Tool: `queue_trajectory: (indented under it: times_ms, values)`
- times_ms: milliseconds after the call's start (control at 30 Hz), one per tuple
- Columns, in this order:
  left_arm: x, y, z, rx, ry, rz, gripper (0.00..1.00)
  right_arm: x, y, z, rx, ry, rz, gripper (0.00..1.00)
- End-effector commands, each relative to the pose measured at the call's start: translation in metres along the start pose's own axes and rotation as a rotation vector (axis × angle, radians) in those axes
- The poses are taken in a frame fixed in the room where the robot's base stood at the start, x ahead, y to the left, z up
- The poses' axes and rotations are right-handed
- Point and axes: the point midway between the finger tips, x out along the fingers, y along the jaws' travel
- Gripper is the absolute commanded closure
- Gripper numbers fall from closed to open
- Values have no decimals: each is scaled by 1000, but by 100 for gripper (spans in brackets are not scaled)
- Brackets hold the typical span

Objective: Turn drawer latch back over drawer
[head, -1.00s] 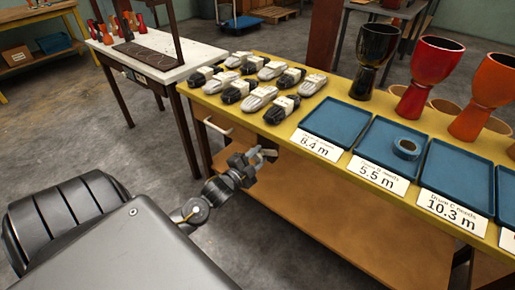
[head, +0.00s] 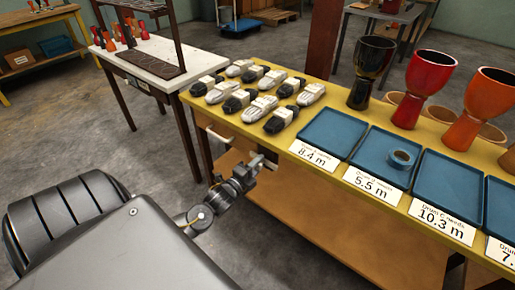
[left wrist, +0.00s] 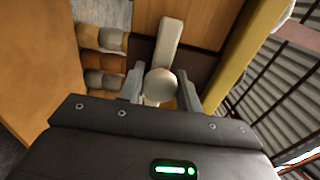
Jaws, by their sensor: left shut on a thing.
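My left gripper (head: 262,165) is low in front of the yellow table's front edge, below the 8.4 m card. In the left wrist view its fingers (left wrist: 160,90) are shut on the round cream knob (left wrist: 160,83) of the latch. The latch's pale flat bar (left wrist: 171,42) runs up and slightly right from the knob, over a dark strip beside a wooden panel (left wrist: 215,22). The latch is too small to make out in the head view. I cannot tell which panel is the drawer front. My right gripper is not in view.
A pale handle (head: 218,138) sticks out under the table's left end. Several bundles, blue trays (head: 330,132) and goblet drums (head: 371,72) stand on the yellow table. Several grey-and-tan rounded things (left wrist: 102,60) lie left of the latch. A white table (head: 150,62) stands behind left.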

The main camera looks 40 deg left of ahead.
Motion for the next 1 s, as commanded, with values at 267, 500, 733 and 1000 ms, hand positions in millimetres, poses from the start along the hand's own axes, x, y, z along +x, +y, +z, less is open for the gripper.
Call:
queue_trajectory:
  times_ms: [267, 500, 733, 1000]
  values:
    - [0, 1, -1, 6, 2, 2, 88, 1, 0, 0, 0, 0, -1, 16]
    - [0, 1, 0, 5, 1, 2, 49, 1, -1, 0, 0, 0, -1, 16]
    - [0, 0, 0, 4, 0, 1, 46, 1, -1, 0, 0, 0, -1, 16]
    - [-23, 1, 0, 4, 0, 3, 46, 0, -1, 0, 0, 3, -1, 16]
